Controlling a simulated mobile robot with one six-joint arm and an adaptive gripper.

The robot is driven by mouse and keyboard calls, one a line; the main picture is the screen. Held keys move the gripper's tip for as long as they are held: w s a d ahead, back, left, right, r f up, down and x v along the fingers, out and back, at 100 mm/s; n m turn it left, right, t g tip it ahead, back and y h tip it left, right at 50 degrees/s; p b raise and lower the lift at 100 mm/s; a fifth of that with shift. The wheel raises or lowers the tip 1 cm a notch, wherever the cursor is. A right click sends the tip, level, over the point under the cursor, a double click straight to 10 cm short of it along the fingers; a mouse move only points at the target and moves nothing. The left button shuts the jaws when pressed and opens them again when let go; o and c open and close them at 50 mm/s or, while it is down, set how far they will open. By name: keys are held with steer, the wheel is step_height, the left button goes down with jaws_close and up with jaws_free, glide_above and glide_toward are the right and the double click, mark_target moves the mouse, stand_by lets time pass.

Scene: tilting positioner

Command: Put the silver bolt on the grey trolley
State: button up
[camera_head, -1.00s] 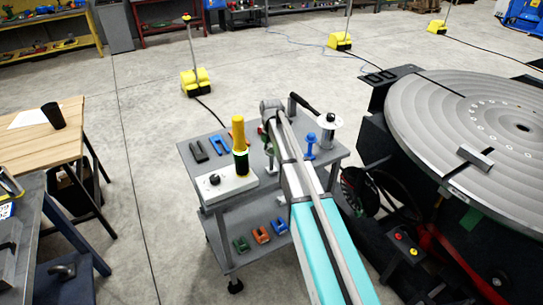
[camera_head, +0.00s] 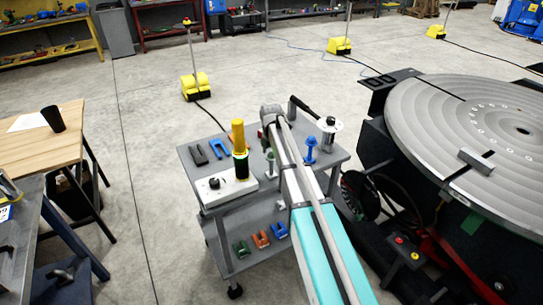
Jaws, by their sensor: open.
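The grey trolley (camera_head: 222,222) stands in the middle, with an upper and a lower shelf. A small silver-grey upright piece (camera_head: 270,157) on its top may be the silver bolt, but my arm partly covers that area and I cannot be sure. A blue bolt (camera_head: 311,148) stands upright on the top, right of my arm. My arm reaches over the trolley from the front, and its wrist is above the rear of the top. My gripper's fingers are hidden, so I cannot see whether they touch anything.
Coloured clamps lie on the lower shelf. A large round positioner table (camera_head: 450,125) is close on the right. A wooden table (camera_head: 30,150) is at left.

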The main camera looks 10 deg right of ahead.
steer(key=shift+r, duration=0.15)
step_height(320, 180, up, 12)
steer(key=p, duration=1.2)
steer(key=shift+s, duration=0.1)
stand_by(0.8)
steer(key=s+m, duration=2.5)
steer(key=s, duration=0.3)
steer(key=shift+s+d, duration=0.2)
step_height(320, 180, down, 6)
steer(key=b, duration=0.6)
steer(key=shift+f, duration=0.25)
